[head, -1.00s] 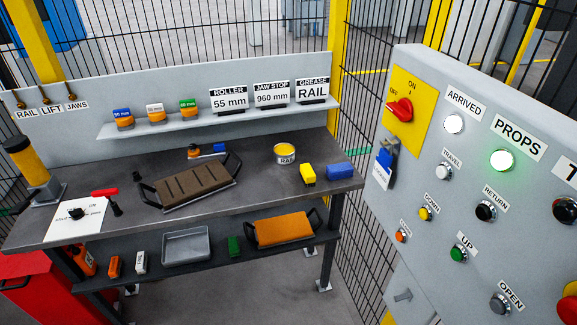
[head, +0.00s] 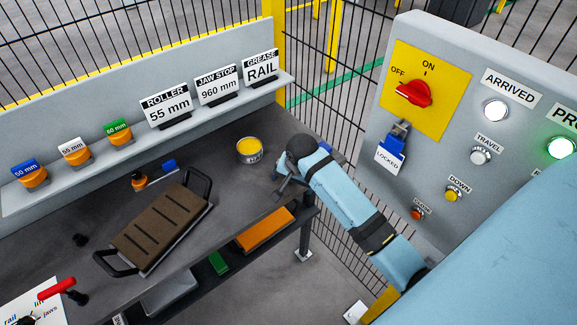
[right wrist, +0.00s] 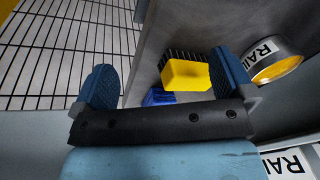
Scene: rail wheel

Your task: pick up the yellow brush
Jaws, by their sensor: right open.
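The yellow brush (right wrist: 186,75), a yellow block with dark bristles, lies on the bench in the right wrist view. My right gripper (right wrist: 166,82) is open and empty. The brush shows between its two fingers, nearer the right-hand one; I cannot tell whether they touch. In the head view my right gripper (head: 284,180) is over the bench's right end and hides the brush. My left gripper is not in view.
A blue brush (right wrist: 158,97) lies close beside the yellow one. The grease tin (head: 249,150) stands to the left of my right gripper. A brown tray-like pad with handles (head: 163,228) lies further left. The control panel (head: 440,150) stands on the right.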

